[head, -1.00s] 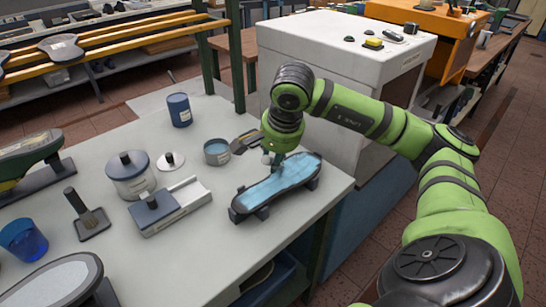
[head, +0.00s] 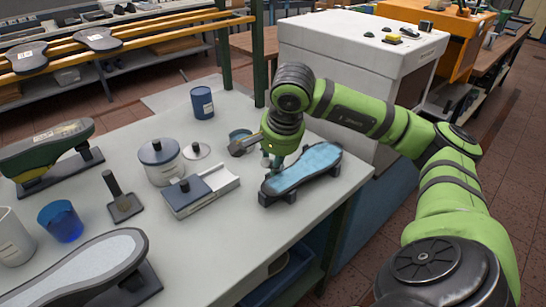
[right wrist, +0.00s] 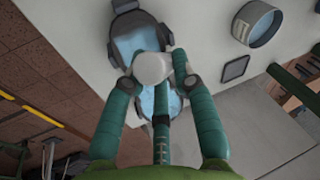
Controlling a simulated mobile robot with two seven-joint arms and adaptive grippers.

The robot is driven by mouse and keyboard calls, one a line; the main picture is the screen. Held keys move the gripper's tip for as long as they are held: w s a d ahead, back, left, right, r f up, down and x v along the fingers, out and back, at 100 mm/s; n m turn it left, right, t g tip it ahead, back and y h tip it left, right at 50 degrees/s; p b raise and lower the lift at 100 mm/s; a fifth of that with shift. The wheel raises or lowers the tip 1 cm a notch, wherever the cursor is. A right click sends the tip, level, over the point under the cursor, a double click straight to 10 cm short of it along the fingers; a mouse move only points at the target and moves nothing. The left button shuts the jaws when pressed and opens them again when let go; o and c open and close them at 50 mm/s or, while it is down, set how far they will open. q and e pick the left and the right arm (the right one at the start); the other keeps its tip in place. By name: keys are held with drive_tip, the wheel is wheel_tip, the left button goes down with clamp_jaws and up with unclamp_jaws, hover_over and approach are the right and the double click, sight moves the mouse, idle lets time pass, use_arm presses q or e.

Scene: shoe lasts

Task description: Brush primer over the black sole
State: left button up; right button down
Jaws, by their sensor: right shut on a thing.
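The black sole (head: 318,172) lies on the grey table, raised on small dark supports, with wet-looking light blue primer over much of its top. My right gripper (head: 272,160) points down above the sole's near left part. In the right wrist view its fingers are shut on the brush (right wrist: 153,68), of which only a pale rounded end shows. The bristles are hidden, so I cannot tell whether they touch the sole. The sole also shows behind the fingers in the right wrist view (right wrist: 138,40). An open tin of blue liquid (right wrist: 260,20) stands beside it. My left gripper is not in view.
Left of the sole are a grey tray block (head: 205,192), a lidded jar (head: 162,163), a white lid, an upright dark-handled tool (head: 120,198) and a blue cup (head: 60,222). A blue can (head: 202,103) stands behind. A white machine (head: 350,60) is beyond the table.

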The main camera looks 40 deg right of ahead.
drive_tip(key=r, duration=0.1)
drive_tip(key=r+p, duration=0.1)
drive_tip(key=r, duration=0.1)
drive_tip(key=shift+a, duration=0.35)
drive_tip(key=shift+d+r+p, duration=0.2)
drive_tip(key=shift+r+p, duration=0.25)
drive_tip(key=shift+p, duration=0.05)
drive_tip(key=shift+d+r+p, duration=0.2)
drive_tip(key=shift+r+p, duration=0.25)
drive_tip(key=shift+a+r+p, duration=0.15)
drive_tip(key=shift+r+p, duration=0.35)
drive_tip(key=shift+r, duration=0.3)
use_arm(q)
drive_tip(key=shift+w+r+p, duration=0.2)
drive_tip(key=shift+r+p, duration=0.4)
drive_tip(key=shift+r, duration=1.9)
use_arm(e)
drive_tip(key=shift+r, duration=0.9)
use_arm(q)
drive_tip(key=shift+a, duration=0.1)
